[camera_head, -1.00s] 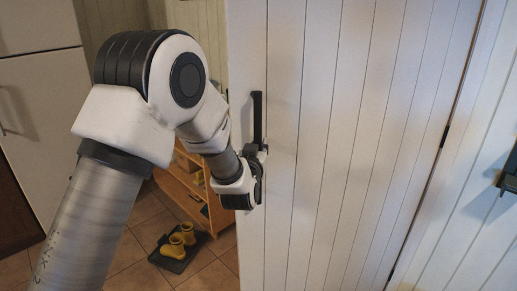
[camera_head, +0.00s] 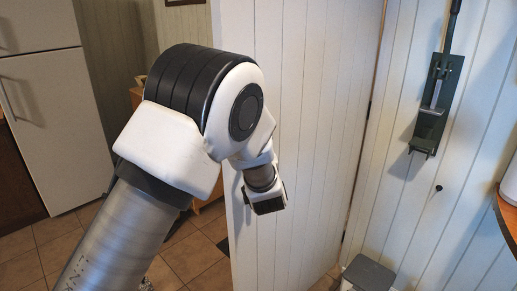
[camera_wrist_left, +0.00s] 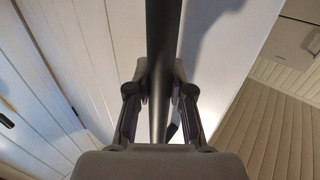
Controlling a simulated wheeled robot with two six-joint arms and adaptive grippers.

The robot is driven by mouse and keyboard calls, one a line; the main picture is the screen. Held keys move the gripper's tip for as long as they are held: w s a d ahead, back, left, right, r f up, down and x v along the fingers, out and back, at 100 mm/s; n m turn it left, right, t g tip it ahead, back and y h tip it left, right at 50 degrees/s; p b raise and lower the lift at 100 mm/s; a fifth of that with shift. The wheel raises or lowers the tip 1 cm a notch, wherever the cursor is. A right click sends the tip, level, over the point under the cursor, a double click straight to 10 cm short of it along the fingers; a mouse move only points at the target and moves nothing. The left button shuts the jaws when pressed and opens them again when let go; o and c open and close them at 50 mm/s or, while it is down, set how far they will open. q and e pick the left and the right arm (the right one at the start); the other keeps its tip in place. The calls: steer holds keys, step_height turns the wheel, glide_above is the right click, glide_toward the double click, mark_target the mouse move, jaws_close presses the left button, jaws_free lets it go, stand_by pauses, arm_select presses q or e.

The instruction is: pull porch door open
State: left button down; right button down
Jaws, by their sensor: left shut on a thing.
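The porch door (camera_head: 305,110) is a white panelled door that stands ajar in the head view, with tiled floor and a room showing past its left edge. Its handle is a long dark bar (camera_wrist_left: 162,40) in the left wrist view. My left gripper (camera_wrist_left: 160,78) is shut around this bar, one finger on each side. In the head view my left gripper (camera_head: 265,200) is in front of the door, near its left edge, and my arm hides the handle. My right gripper is not in view.
A fridge (camera_head: 55,130) stands at the left. A black wall-mounted bracket with a long shaft (camera_head: 432,115) hangs on the white wall at right. A grey bin-like object (camera_head: 368,274) sits below it. A wooden edge (camera_head: 507,215) juts in at right. Tiled floor (camera_head: 60,255) shows at left.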

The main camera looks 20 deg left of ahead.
arm_select(q)
steer(key=shift+s+d, duration=0.15)
steer(key=shift+d, duration=0.05)
steer(key=c, duration=1)
jaws_free()
steer(key=shift+s, duration=0.1)
step_height(320, 180, up, 10)
steer(key=shift+s+a+r, duration=0.1)
steer(key=shift+a+r, duration=0.05)
